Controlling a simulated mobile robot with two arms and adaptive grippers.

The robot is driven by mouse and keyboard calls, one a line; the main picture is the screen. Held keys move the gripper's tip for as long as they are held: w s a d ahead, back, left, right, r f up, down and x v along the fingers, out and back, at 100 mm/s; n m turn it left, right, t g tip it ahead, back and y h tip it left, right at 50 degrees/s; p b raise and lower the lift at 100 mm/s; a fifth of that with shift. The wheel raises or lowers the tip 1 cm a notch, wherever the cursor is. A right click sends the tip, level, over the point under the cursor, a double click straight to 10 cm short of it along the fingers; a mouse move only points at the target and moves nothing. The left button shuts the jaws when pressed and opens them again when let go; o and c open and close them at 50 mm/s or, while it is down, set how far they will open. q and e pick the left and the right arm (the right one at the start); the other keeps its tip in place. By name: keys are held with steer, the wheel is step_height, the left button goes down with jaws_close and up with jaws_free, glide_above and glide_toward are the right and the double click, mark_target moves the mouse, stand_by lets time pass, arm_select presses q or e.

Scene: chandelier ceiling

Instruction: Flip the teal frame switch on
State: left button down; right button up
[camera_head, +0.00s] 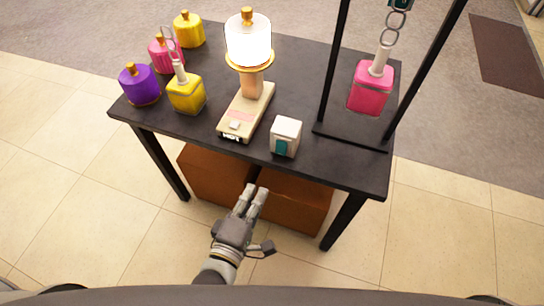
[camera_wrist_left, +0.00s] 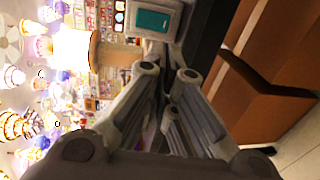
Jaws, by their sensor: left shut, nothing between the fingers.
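The switch is a small white box (camera_head: 285,137) with a teal panel on its front. It stands near the front edge of the black table (camera_head: 345,167), right of the lamp. In the left wrist view the box's teal panel (camera_wrist_left: 153,21) shows at the top, just beyond the fingertips. My left gripper (camera_head: 257,190) is shut and empty. It is in front of the table, below and left of the switch in the head view, and apart from it. I cannot tell which way the panel is set. My right gripper is not in view.
A lit lamp (camera_head: 248,42) on a cream base (camera_head: 240,118) stands left of the switch. Purple (camera_head: 139,86), yellow (camera_head: 187,96) and pink (camera_head: 166,58) pieces fill the table's left side. A black frame holds a hanging pink block (camera_head: 370,92). Brown boxes (camera_head: 290,205) lie underneath.

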mark_target(276, 152)
arm_select(q)
steer(key=x, duration=1.2)
steer(key=shift+w+p, duration=0.2)
steer(key=shift+p, duration=0.15)
steer(key=shift+w+d+f+b, duration=0.1)
steer(key=shift+f+b, duration=0.2)
steer(key=shift+b, duration=0.3)
steer(key=shift+w+t+b, duration=0.1)
steer(key=shift+t+b, duration=0.25)
steer(key=shift+t, duration=0.05)
steer(key=shift+r, duration=0.2)
steer(key=shift+f+p, duration=0.1)
steer(key=shift+p, duration=0.2)
